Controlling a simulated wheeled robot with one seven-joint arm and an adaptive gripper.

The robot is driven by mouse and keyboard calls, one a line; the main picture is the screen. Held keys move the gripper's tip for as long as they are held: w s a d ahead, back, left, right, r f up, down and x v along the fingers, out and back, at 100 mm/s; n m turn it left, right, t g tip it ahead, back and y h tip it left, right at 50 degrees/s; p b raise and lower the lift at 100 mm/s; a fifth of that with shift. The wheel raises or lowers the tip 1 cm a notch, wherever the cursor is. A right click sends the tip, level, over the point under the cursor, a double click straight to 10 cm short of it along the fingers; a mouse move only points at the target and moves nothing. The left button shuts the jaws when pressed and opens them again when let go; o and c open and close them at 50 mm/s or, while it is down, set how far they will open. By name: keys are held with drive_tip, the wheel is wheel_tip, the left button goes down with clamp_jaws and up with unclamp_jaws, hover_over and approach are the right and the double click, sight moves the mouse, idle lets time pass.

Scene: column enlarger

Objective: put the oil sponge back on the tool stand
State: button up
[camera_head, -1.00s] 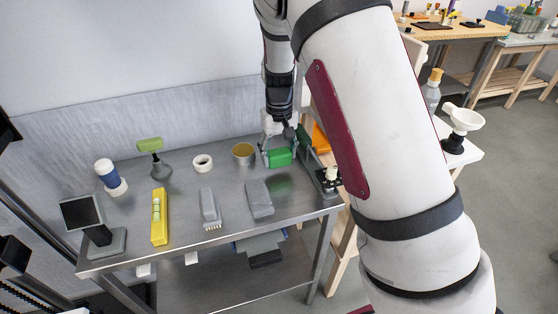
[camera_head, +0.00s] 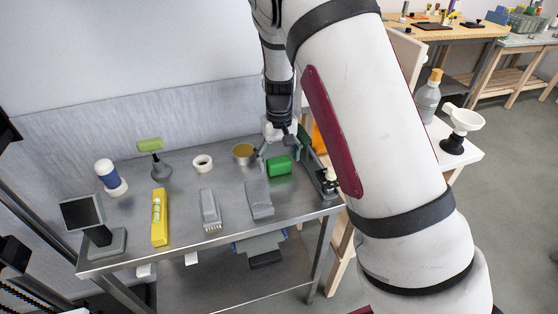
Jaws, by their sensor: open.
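A bright green block (camera_head: 279,167), which looks like the oil sponge, lies on the metal table near its back right. My gripper (camera_head: 280,149) points down just behind and above the block with its fingers spread. The block shows free of the fingers, though I cannot tell if one touches it. A grey-green upright piece (camera_head: 308,153) stands right of the block at the table's right end; it may be the tool stand, but my arm hides part of that area. Another green pad sits on a grey pedestal (camera_head: 160,167) at the back left.
The metal table (camera_head: 180,228) also holds a yellow level (camera_head: 160,217), a grey brush (camera_head: 210,210), a grey block (camera_head: 260,199), a tape roll (camera_head: 203,163), a round tin (camera_head: 243,153), a blue-white bottle (camera_head: 109,176) and a dark screen (camera_head: 84,215). A black-and-white piece (camera_head: 328,181) stands near the right edge.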

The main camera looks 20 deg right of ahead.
sight(279, 160)
wheel_tip(279, 160, up, 10)
drive_tip(key=s+r+t+y, duration=0.1)
drive_tip(key=s+r, duration=0.7)
drive_tip(key=r, duration=0.1)
drive_tip(key=s+r+t+h, duration=0.1)
drive_tip(key=s+r+t, duration=0.2)
drive_tip(key=s, duration=2.1)
drive_tip(key=shift+d+r, duration=0.15)
drive_tip(key=shift+r, duration=0.55)
drive_tip(key=shift+r, duration=0.15)
